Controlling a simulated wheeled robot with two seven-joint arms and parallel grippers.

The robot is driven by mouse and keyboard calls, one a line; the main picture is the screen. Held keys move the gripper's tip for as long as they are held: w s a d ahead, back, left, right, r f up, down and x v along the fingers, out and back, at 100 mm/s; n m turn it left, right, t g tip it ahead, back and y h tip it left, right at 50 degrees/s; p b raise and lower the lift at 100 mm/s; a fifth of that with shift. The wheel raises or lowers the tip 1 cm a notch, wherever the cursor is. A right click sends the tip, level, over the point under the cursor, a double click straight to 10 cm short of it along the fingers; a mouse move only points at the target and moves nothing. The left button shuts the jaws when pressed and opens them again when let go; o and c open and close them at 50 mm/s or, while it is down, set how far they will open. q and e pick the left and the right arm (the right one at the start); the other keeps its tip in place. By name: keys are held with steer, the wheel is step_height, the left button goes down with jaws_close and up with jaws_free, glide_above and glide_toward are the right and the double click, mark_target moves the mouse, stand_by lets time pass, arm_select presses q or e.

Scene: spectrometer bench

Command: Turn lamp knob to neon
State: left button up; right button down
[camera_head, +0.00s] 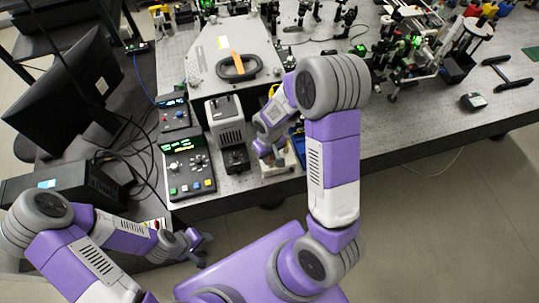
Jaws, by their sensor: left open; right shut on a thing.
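My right gripper (268,153) points down at the front edge of the bench, just right of a small black box (236,159). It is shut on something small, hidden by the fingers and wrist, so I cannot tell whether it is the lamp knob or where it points. A pale box (279,170) lies partly hidden beneath it. A white vented housing (226,122) stands behind the black box. A control panel (189,168) with a green display, knobs and coloured buttons is to the left. My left gripper (202,248) is open and empty, low at the left, off the bench.
A second display unit (174,112) stands behind the panel. A large grey instrument (235,58) with an orange item on top is behind. A monitor (72,85) and cables crowd the left. Optics (405,50) fill the right back; the bench's right front is mostly clear.

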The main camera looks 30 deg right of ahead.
steer(key=shift+m+b, duration=0.5)
steer(key=shift+m, duration=0.5)
steer(key=m, duration=0.2)
steer(key=shift+m, duration=2.8)
steer(key=c, duration=1)
jaws_free()
